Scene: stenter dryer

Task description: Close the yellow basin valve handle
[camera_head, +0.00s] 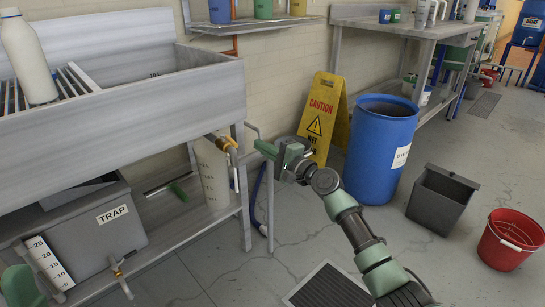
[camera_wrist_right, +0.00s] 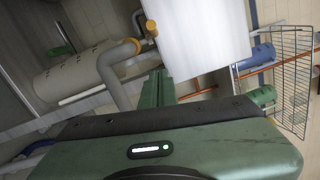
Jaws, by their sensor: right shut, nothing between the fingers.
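The yellow basin valve handle (camera_head: 222,143) sits on a short pipe under the front right corner of the grey basin (camera_head: 200,95). In the right wrist view a small yellow part (camera_wrist_right: 151,27) shows beside a bent grey pipe (camera_wrist_right: 118,65), beyond the fingertips. My right gripper (camera_head: 262,148) is shut and empty, its green fingers pointing left at the valve, just right of the handle; a gap seems to remain, though contact is hard to judge. The fingers also show in the right wrist view (camera_wrist_right: 157,88).
Below the basin, a grey box marked TRAP (camera_head: 95,225) and a pale cylinder (camera_head: 212,175) stand on a shelf. A basin leg (camera_head: 244,190) is close to my right gripper. A yellow caution sign (camera_head: 322,115) and blue drum (camera_head: 380,150) stand behind my right arm.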

